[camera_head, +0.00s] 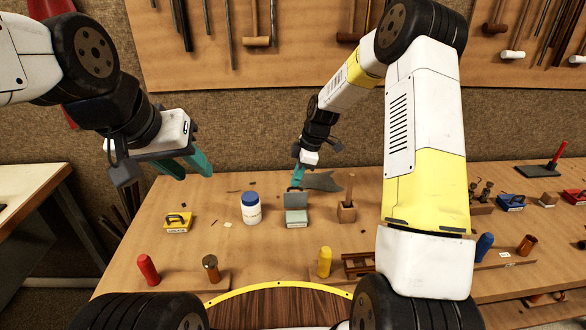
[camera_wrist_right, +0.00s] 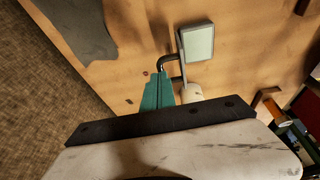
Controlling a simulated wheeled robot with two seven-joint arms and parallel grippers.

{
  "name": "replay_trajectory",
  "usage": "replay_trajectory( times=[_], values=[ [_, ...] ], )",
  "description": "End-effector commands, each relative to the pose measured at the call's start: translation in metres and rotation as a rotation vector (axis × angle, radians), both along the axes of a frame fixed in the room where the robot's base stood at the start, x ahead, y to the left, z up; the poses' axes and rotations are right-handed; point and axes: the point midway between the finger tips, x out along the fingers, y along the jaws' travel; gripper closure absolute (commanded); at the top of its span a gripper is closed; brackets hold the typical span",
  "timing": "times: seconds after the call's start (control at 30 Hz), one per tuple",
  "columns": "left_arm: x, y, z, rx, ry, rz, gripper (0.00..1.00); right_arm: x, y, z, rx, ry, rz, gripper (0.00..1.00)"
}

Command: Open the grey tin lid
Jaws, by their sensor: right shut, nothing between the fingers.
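The grey tin (camera_head: 297,222) sits on the bench near the middle, with a small label on its front. Its grey lid (camera_head: 297,200) stands up roughly vertical at the back, so the pale inside shows. In the right wrist view, the tin (camera_wrist_right: 198,43) is seen from above, with a dark bent handle (camera_wrist_right: 167,60) at the lid's side. My right gripper (camera_head: 296,181) is shut and empty, just behind the lid; its teal fingertips (camera_wrist_right: 158,78) are close to the handle. I cannot tell whether they touch. My left gripper (camera_head: 184,170) is open and empty, high above the bench's left side.
A white jar with a blue lid (camera_head: 251,209) stands left of the tin, and a wooden block (camera_head: 346,212) stands right. A grey sheet (camera_head: 324,181) lies behind. Red, brown and yellow-handled pieces line the front.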

Motion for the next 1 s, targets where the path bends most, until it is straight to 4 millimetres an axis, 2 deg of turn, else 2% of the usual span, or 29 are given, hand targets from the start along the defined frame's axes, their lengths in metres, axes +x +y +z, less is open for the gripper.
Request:
replay_trajectory(
  times=[0.2,0.57,1.0],
  values=[
    [0.000,0.000,0.000,0.000,0.000,0.000,0.64,0.017,0.000,-0.009,0.001,0.002,-0.002,1.00],
    [0.000,0.000,0.000,0.000,0.000,0.000,0.64,0.015,0.000,-0.008,0.000,0.001,-0.001,1.00],
    [0.000,0.000,0.000,0.000,0.000,0.000,0.64,0.001,0.000,-0.002,0.001,0.001,-0.002,1.00]
  ],
)
